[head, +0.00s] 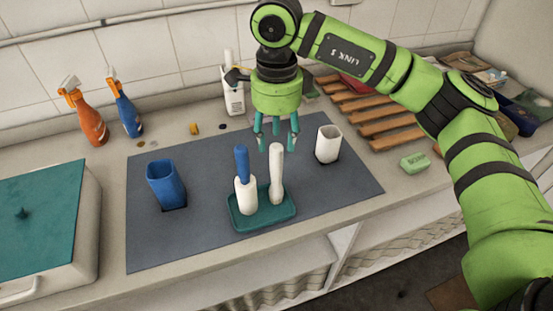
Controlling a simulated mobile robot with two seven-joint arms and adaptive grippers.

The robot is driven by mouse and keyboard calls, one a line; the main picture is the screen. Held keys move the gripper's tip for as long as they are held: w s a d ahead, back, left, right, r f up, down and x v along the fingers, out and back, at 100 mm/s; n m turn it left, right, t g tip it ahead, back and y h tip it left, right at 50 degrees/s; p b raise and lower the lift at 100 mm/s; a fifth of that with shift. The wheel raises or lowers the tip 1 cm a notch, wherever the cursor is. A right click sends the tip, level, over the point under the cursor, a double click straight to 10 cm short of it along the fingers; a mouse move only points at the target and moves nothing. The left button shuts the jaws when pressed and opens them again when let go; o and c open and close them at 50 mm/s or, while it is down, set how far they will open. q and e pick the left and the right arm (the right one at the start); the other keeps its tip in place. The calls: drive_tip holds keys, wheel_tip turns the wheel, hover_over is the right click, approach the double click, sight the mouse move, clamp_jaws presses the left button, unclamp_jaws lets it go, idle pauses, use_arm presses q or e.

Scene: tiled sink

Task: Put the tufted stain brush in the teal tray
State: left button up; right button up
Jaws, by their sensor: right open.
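The teal tray (276,217) lies on the grey mat at its front middle. Two upright brush-like items stand in it: one with a blue handle and white lower part (242,167), and a slim all-white one (276,174) to its right. I cannot tell which is the tufted stain brush, and no tufts show clearly. My right gripper (277,143) points down, open and empty, with its fingertips near the top of the white item. I cannot tell whether they touch it. My left gripper is not in view.
A blue holder (166,184) stands left on the grey mat (200,225), a white holder (328,144) right. Orange (88,118) and blue (127,114) spray bottles and a white bottle (233,98) stand behind. A wooden rack (385,112) and green soap (415,163) lie right.

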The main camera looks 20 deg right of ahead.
drive_tip(key=shift+r+b, duration=0.4)
drive_tip(key=shift+r, duration=1.65)
